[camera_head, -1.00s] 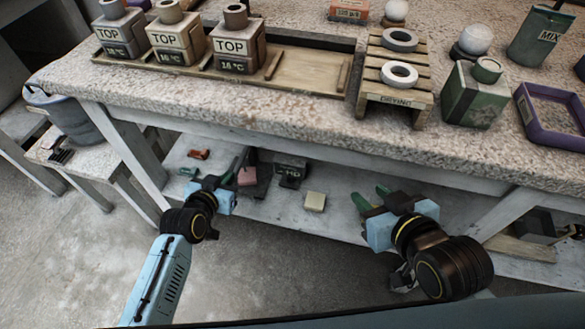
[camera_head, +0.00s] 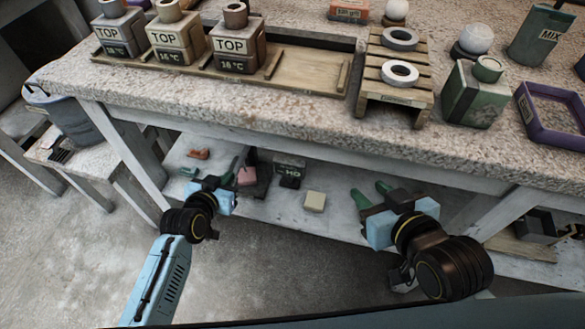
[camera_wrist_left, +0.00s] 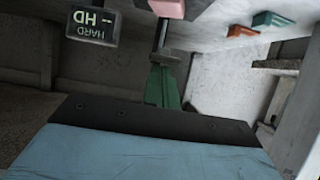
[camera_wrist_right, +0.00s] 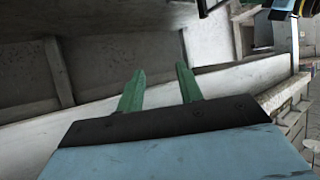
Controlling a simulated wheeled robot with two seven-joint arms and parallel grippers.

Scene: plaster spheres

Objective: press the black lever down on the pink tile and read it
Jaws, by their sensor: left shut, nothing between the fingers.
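The pink tile (camera_head: 247,177) is on the lower shelf, and a pink block face (camera_wrist_left: 168,7) shows at the top of the left wrist view. A dark upright piece (camera_head: 252,157) stands by the tile; I cannot tell for sure that it is the black lever. A black readout box (camera_head: 290,168) is right of the tile. In the left wrist view its display (camera_wrist_left: 92,24) shows HARD, HD and a dash, turned over. My left gripper (camera_head: 233,167) is shut and empty, its green tips close to a dark rod below the pink. My right gripper (camera_head: 372,194) is open and empty.
A cream block (camera_head: 314,202) lies on the shelf between my grippers. Orange (camera_head: 198,153) and green pieces lie at the shelf's left. The thick table top (camera_head: 300,115) overhangs the shelf, holding TOP boxes and a drying rack (camera_head: 395,85). A table leg stands at left.

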